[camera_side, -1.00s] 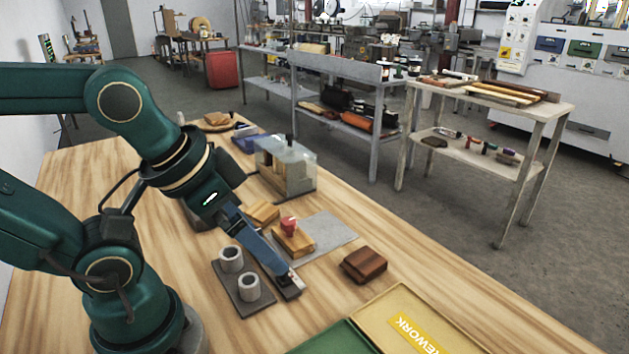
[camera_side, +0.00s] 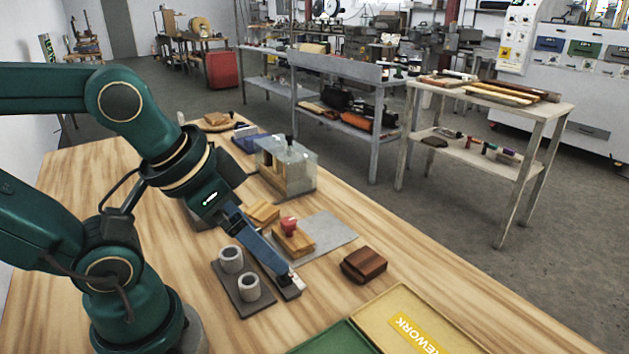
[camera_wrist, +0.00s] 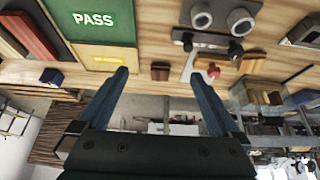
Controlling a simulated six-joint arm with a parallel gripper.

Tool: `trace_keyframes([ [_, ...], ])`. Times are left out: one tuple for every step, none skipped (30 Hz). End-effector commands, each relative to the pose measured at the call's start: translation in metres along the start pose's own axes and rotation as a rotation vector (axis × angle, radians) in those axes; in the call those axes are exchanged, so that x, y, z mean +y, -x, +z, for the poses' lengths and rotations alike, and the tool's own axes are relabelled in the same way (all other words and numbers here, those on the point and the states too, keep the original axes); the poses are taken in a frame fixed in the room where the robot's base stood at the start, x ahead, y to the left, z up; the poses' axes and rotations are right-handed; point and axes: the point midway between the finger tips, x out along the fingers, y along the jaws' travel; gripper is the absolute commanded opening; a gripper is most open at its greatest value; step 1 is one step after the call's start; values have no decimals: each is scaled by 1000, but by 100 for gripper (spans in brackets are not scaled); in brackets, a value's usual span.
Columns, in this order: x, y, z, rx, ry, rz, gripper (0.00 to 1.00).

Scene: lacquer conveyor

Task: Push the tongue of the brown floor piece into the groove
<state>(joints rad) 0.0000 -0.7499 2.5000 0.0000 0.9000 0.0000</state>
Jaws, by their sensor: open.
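The dark brown floor piece (camera_side: 364,265) lies flat on the bench, right of the grey sheet. It also shows in the wrist view (camera_wrist: 160,72), between and beyond my fingertips. A lighter wooden piece with a red knob (camera_side: 293,238) stands at the near edge of the grey sheet. The tongue and groove are too small to tell. My gripper (camera_side: 292,283) is left of the brown piece, apart from it, by the two-cup holder. Its two blue fingers are spread and empty in the wrist view (camera_wrist: 160,76).
The dark holder with two grey cups (camera_side: 240,287) stands close left of my gripper. A yellow REWORK tray (camera_side: 465,344) and a green tray (camera_side: 335,341) lie at the front. A clear box (camera_side: 287,165) stands behind. The bench right of the brown piece is clear.

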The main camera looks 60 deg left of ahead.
Motion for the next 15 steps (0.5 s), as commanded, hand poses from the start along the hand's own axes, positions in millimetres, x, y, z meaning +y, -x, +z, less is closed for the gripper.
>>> trace_keyframes([
  [0,0,0,0,0,0,100],
  [0,0,0,0,0,0,100],
  [0,0,1,-4,1,0,100],
  [0,0,2,-9,1,0,100],
  [0,2,0,-4,2,0,100],
  [0,6,-5,7,3,0,100],
  [0,9,-10,17,4,0,100],
  [0,11,-14,22,4,0,100],
  [0,15,-22,24,5,0,100],
  [0,17,-28,23,7,0,100],
  [0,19,-35,20,8,0,100],
  [0,21,-45,12,10,-1,100],
  [0,21,-53,6,11,-1,100],
  [-1,22,-60,-2,12,-1,100],
  [-1,21,-70,-15,14,-2,100],
])
